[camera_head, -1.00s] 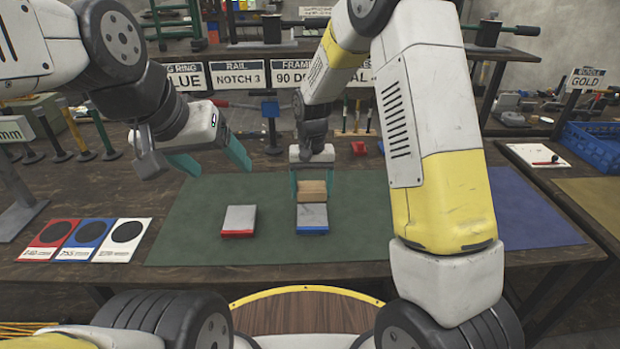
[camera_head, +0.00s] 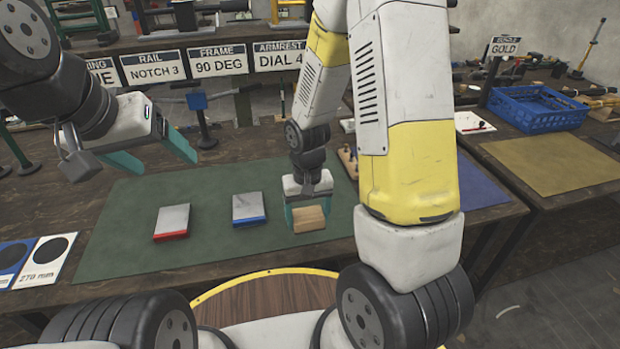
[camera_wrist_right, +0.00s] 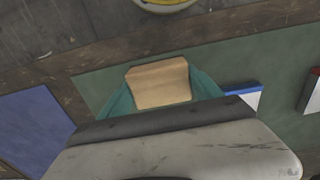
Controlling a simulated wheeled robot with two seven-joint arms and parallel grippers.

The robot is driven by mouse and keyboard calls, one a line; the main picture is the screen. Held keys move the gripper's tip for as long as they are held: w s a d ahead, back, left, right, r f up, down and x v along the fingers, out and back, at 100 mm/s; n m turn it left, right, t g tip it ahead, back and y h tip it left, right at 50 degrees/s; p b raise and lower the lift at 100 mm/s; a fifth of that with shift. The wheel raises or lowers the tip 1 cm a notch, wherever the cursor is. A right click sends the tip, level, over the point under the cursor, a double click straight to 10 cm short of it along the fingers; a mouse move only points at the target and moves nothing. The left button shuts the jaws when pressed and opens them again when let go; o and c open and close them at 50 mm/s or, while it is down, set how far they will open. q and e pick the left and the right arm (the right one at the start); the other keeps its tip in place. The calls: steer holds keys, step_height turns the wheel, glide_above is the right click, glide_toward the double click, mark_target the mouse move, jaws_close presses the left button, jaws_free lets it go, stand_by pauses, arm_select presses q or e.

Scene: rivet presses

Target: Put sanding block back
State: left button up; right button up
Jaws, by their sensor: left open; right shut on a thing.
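The tan sanding block (camera_head: 309,219) is held between the teal fingers of my right gripper (camera_head: 307,211), over the front right part of the green mat (camera_head: 130,250). It also shows between the fingers in the right wrist view (camera_wrist_right: 158,84). Whether it touches the mat is hard to tell. A grey plate with a blue front edge (camera_head: 248,208) lies on the mat just left of the block. A grey plate with a red front edge (camera_head: 172,221) lies further left. My left gripper (camera_head: 152,157) is open and empty above the mat's back left.
A blue mat (camera_head: 482,187) lies to the right, partly hidden by my right arm. A blue crate (camera_head: 540,110) and an olive mat (camera_head: 555,165) are on the right-hand table. Size cards (camera_head: 45,262) lie at the left. Labelled signs (camera_head: 217,62) stand behind.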

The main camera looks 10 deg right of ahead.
glide_above(316, 200)
steer(key=shift+f, duration=2.45)
steer(key=shift+f, duration=0.1)
steer(key=o, duration=1.6)
steer(key=shift+w, duration=0.1)
